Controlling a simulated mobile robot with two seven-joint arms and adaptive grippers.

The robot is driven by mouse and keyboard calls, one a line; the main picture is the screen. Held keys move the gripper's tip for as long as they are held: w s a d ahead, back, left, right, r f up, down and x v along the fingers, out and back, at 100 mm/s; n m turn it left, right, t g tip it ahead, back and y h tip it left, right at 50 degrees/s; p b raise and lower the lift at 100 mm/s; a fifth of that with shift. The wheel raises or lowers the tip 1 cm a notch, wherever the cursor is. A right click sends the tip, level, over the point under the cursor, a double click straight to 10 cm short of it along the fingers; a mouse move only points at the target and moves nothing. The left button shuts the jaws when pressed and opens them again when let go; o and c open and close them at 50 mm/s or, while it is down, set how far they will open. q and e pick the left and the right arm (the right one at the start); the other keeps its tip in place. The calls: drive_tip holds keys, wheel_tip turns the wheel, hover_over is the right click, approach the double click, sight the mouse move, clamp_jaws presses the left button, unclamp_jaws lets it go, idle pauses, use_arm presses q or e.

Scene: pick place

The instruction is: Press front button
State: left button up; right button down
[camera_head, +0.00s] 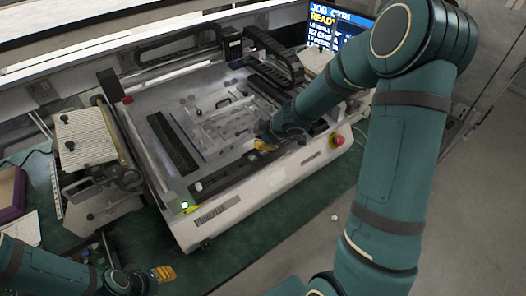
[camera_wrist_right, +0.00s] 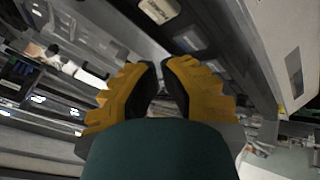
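The machine has a small lit green-white button (camera_head: 185,205) at its front left corner and a red round button (camera_head: 337,140) on a yellow base at the right of its front face. Which one is the front button I cannot tell. My right gripper (camera_head: 263,146) is over the machine's front rail, left of the red button and well right of the lit one. Its yellow fingers in the right wrist view (camera_wrist_right: 160,68) have tips close together with nothing between them. My left gripper (camera_head: 165,272) is low at the left, below the machine's front left corner; its finger gap is unclear.
The machine (camera_head: 215,215) stands on a green table (camera_head: 270,240). A gantry (camera_head: 232,45) and black cable chain cross its back. A screen reading "READY" (camera_head: 322,30) is behind. A ribbed plate on a fixture (camera_head: 85,137) stands at the left. Grey floor lies right of the table.

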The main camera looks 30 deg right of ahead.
drive_tip(key=shift+f, duration=0.1)
idle(0.4)
use_arm(q)
drive_tip(key=shift+f+b, duration=0.35)
use_arm(e)
drive_tip(key=shift+f, duration=0.35)
use_arm(q)
drive_tip(key=shift+f+b, duration=0.35)
use_arm(e)
drive_tip(key=shift+f, duration=0.4)
use_arm(q)
drive_tip(key=shift+r, duration=0.1)
use_arm(e)
drive_tip(key=shift+r, duration=0.1)
use_arm(q)
drive_tip(key=shift+r+p, duration=0.85)
drive_tip(key=shift+p, duration=0.05)
use_arm(e)
drive_tip(key=shift+r, duration=0.75)
wheel_tip(320, 180, up, 5)
drive_tip(key=p, duration=0.5)
use_arm(q)
wheel_tip(320, 180, up, 5)
drive_tip(key=shift+r, duration=0.1)
